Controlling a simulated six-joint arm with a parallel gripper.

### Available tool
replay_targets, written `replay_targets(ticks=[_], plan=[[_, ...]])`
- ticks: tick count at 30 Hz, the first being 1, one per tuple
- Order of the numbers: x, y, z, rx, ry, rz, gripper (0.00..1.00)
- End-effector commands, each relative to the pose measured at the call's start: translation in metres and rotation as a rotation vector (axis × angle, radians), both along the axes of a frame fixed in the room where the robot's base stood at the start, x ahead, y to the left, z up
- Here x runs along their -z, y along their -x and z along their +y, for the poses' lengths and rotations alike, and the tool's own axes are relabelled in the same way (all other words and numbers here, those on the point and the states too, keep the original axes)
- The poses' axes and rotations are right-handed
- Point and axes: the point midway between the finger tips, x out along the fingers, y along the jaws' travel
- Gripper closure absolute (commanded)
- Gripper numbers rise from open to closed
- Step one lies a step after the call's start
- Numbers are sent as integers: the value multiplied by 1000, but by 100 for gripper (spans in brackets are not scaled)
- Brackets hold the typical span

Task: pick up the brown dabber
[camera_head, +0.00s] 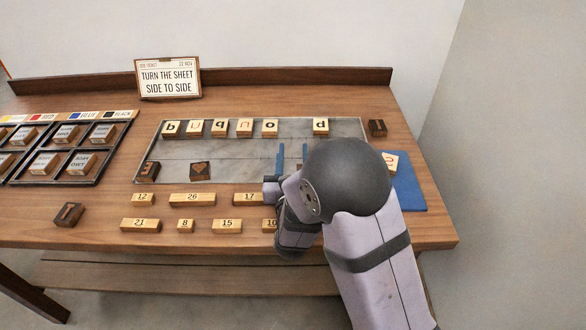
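I cannot pick out a brown dabber for certain. Several dark brown blocks are in view: one (376,128) at the right end of the grey plate, one (149,171) and one with a heart-like mark (200,171) on the plate's left part, and one (68,214) on the table at the front left. My gripper (293,157) is over the middle of the grey plate; its two blue fingers stand apart with nothing seen between them. My arm hides part of the plate and the table's front right.
The grey plate (230,155) bears a row of letter blocks (220,128) at its back. Numbered wooden blocks (192,199) lie in front. A dark rack (82,174) of labelled blocks stands left. A blue mat (408,189) lies right, a sign (168,78) stands behind.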

Motion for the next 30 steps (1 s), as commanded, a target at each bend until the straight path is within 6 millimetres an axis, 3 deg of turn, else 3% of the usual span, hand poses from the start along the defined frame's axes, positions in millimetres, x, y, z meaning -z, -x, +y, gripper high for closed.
replay_targets(ticks=[4, 9, 15, 19, 20, 30], plan=[[0, 0, 0, 0, 0, 0, 62], [0, 0, 0, 0, 0, 0, 100], [1, 1, 0, -1, 0, 3, 97], [2, 1, 0, 0, 1, 4, 66], [2, 1, 0, 0, 1, 5, 62], [3, 2, -1, 2, 1, 8, 62]])
